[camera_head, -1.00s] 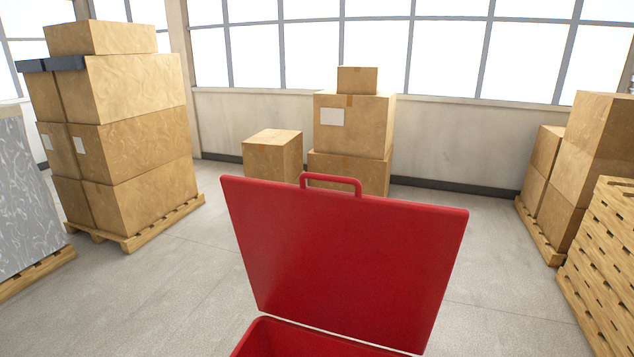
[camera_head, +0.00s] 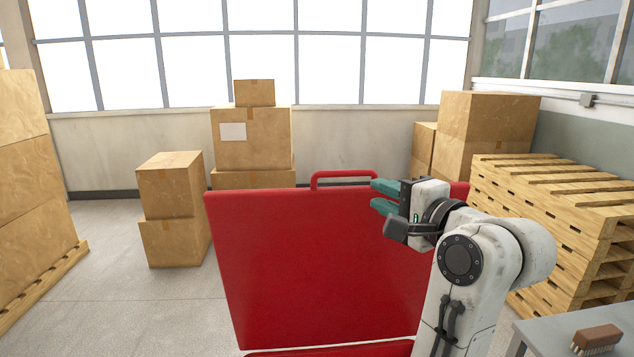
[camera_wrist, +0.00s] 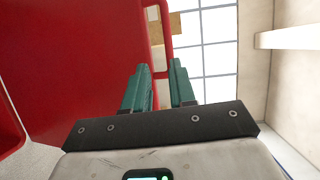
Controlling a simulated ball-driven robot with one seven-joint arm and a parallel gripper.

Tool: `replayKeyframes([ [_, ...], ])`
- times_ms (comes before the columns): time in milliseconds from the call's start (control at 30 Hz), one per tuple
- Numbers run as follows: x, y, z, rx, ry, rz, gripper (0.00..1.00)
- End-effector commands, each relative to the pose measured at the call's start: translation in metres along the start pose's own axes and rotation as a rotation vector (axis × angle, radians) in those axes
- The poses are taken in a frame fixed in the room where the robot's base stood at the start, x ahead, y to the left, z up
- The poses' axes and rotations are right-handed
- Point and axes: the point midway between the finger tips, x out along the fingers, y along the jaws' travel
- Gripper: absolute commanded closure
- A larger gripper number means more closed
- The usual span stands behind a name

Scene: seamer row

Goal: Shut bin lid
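The red bin lid (camera_head: 320,265) stands raised, nearly upright, in the middle of the head view. Its loop handle (camera_head: 343,175) is on the top edge. Only a thin strip of the red bin (camera_head: 330,350) shows at the bottom. My gripper (camera_head: 375,196) is in front of the lid's upper right part, just right of and a little below the handle in the picture. In the wrist view the lid (camera_wrist: 75,60) fills the left side, beside the open fingers (camera_wrist: 160,75). I see no clear contact with the lid.
Cardboard boxes (camera_head: 250,140) stand behind the lid along the wall. Stacked pallets (camera_head: 560,200) are on the right. A grey table (camera_head: 560,345) with a brush (camera_head: 597,339) is at the lower right. Open floor (camera_head: 120,300) lies left of the lid.

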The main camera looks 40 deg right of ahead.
Motion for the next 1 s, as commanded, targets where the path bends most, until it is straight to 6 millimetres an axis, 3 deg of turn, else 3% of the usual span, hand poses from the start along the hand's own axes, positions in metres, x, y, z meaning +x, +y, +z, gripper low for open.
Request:
replayKeyframes([
  [200, 0.007, -0.011, -0.004, 0.039, 0.005, -0.031, 0.75],
  [700, 0.088, -0.013, -0.003, 0.034, 0.003, -0.028, 0.75],
  [1000, 0.106, -0.012, -0.003, 0.033, 0.004, -0.029, 0.75],
])
